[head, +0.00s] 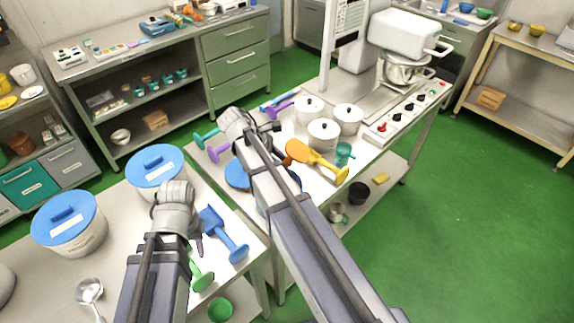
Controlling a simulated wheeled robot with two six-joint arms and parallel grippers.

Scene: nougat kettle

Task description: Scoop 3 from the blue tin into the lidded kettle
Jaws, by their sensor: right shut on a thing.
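Two white tubs with blue lids stand on the left table, one nearer (70,222) and one farther (157,167). Another round blue thing (236,175) is partly hidden by my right arm; I cannot tell which is the blue tin. White lidded pots (323,134) stand on the right table, near a machine with a steel bowl (403,70); which is the kettle is unclear. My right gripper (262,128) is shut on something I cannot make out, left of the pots. My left gripper (195,236) is beside a blue scoop (222,232); its fingers are mostly hidden.
An orange-yellow scoop (318,159), a purple one (217,153) and a teal one (206,139) lie around my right gripper. A green scoop (201,277), a green cup (220,310) and a metal ladle (91,293) are near the front. The right floor is clear.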

